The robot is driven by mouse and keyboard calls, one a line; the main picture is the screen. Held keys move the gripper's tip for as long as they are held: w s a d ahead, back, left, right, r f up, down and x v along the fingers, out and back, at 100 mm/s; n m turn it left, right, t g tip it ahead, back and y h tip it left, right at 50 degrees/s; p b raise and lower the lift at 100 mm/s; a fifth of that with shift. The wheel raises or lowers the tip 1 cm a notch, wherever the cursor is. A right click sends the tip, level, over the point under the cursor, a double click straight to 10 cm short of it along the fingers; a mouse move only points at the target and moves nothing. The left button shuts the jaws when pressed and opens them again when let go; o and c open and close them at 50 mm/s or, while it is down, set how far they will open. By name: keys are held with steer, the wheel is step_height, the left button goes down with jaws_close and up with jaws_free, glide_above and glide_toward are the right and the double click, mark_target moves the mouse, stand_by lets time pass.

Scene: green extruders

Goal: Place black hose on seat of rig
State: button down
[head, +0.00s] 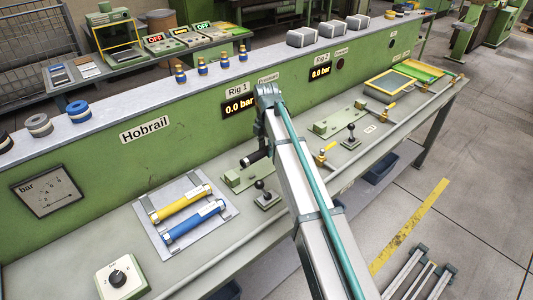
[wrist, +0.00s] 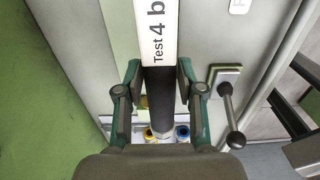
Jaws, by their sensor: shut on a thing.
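The black hose (wrist: 158,95) with a white label reading "Test 4 b" lies between the two fingers of my gripper (wrist: 157,72) in the wrist view. The gripper is shut on it. In the head view a short dark end of the hose (head: 254,157) shows beside my arm, which hides the fingers and the rest of the hose. The green seat of Rig 1 (head: 238,178) is just below that end, partly hidden by my arm. I cannot tell whether the hose touches it. A second green seat, of Rig 2 (head: 335,124), is empty farther right.
A black-knobbed lever (head: 264,196) stands in front of Rig 1's seat; it also shows right of the hose in the wrist view (wrist: 227,105). A tray (head: 160,238) holds a yellow hose (head: 180,204) and a blue hose (head: 194,223). A dial box (head: 120,278) is front left.

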mark_target(266, 162)
steer(key=w+f, duration=0.1)
steer(key=w+f+p, duration=0.1)
steer(key=f, duration=0.1)
steer(key=shift+w+a+f, duration=0.15)
steer(key=shift+w, duration=0.25)
steer(key=shift+w+f+p, duration=0.15)
steer(key=shift+f+p, duration=0.3)
steer(key=shift+f, duration=0.5)
steer(key=shift+w+f+p, duration=0.1)
steer(key=shift+f+p, duration=0.3)
steer(key=shift+f, duration=0.5)
steer(key=shift+f, duration=0.15)
steer(key=c, duration=0.7)
jaws_free()
step_height(266, 162, up, 12)
steer(key=b, duration=0.3)
steer(key=shift+b, duration=0.35)
